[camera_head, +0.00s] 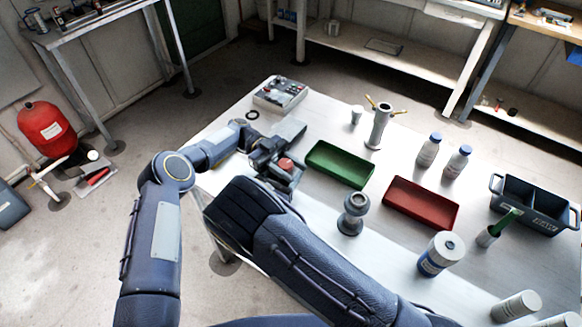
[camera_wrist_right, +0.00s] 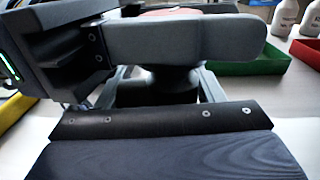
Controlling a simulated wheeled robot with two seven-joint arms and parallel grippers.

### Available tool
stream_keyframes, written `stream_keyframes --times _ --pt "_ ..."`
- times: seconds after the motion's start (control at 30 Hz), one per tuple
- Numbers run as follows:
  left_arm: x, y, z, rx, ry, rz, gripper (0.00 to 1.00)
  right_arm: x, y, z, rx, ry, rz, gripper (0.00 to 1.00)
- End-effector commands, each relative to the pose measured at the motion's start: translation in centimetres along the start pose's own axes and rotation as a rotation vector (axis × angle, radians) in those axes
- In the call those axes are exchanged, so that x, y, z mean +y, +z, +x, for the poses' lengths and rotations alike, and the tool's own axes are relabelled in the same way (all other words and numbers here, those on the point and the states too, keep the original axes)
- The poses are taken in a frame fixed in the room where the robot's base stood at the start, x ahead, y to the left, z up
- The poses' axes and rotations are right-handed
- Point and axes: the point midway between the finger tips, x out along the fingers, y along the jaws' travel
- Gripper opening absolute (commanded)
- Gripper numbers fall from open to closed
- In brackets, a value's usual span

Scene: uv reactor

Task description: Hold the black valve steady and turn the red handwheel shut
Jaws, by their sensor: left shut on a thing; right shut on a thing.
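The red handwheel (camera_head: 286,164) sits on top of the black valve (camera_wrist_right: 168,82) near the table's left front edge. My left gripper (camera_head: 274,156) reaches in from the left and is shut on the handwheel; one broad grey finger lies across in front of it in the right wrist view, where only a strip of red (camera_wrist_right: 175,13) shows. My right gripper (camera_wrist_right: 165,90) is shut on the dark valve body below the wheel, its thin fingers on either side. In the head view my arms hide most of the valve.
A green tray (camera_head: 340,164) and a red tray (camera_head: 420,203) lie to the right. A grey flanged part (camera_head: 352,214) stands near the right forearm. A control box (camera_head: 281,93) and black ring (camera_head: 252,115) are behind. Bottles and a dark bin (camera_head: 533,204) stand farther right.

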Motion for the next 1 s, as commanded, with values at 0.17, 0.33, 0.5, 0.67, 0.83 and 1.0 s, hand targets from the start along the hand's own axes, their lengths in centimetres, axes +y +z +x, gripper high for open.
stream_keyframes --times 0.17,0.33,0.5,0.67,0.83,1.0 --pt "0.0 -0.1 -0.1 -0.001 0.003 0.001 0.14 0.0 -0.1 -0.1 0.001 0.001 0.000 0.31" --pt "0.0 -0.1 -0.1 -0.001 0.002 0.001 0.42 0.0 -0.1 -0.1 0.001 0.001 -0.001 0.31" --pt "0.0 -0.1 -0.1 -0.001 0.002 0.000 0.59 0.0 -0.1 -0.1 0.001 0.000 -0.001 0.31" --pt "0.0 0.0 0.0 -0.001 0.002 0.000 0.59 0.0 -0.1 -0.1 0.001 0.000 -0.001 0.31" --pt "0.0 -0.7 -0.1 -0.001 0.002 0.001 0.59 0.0 -0.1 0.0 0.001 0.000 -0.001 0.31" --pt "0.0 -3.5 -0.1 -0.002 0.003 0.003 0.59 0.0 -0.1 0.0 0.001 0.000 -0.001 0.31"
